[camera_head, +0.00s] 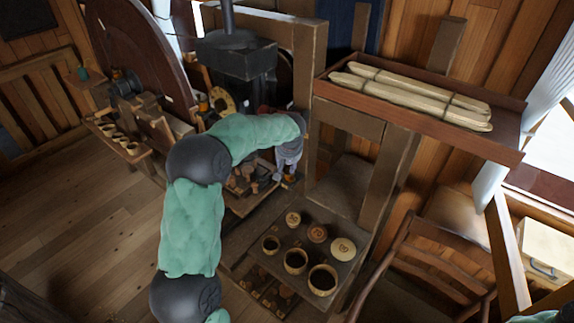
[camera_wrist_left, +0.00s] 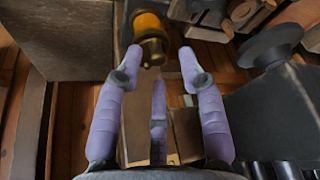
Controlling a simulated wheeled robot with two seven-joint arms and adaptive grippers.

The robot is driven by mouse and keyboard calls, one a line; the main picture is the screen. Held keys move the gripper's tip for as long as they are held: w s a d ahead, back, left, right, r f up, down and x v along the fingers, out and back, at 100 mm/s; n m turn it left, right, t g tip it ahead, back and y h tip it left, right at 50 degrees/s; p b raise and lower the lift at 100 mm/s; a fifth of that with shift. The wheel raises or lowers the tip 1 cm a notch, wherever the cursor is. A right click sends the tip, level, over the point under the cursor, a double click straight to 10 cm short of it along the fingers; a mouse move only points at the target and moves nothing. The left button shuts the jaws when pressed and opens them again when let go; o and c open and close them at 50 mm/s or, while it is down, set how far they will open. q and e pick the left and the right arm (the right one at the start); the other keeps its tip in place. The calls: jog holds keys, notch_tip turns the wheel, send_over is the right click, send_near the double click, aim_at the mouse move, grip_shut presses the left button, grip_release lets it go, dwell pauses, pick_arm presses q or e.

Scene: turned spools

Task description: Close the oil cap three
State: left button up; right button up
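An oil cup with an amber body (camera_wrist_left: 148,22) and a brass cap or collar (camera_wrist_left: 153,47) shows at the top of the left wrist view. I cannot tell whether its cap is open or closed, or which number it has. My left gripper (camera_wrist_left: 161,58) is open, its purple fingers spread apart. The left fingertip is close beside the brass part; the right one is apart from it. Nothing is held between them. In the head view the left gripper (camera_head: 289,160) points down beside the wooden post, partly hidden by its arm. My right gripper is not in view.
A bench (camera_head: 340,244) with several turned cups stands right of the gripper. A wooden post (camera_head: 305,75) rises close by. A shelf (camera_head: 400,109) with tied wood strips sits above right. A dark machine (camera_head: 237,65) and large wheel (camera_head: 135,45) stand behind. The left floor is clear.

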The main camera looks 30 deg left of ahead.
pick_arm(q)
jog(key=v, duration=0.6)
jog(key=shift+s+f, duration=0.1)
jog(key=shift+s, duration=0.05)
dwell(0.4)
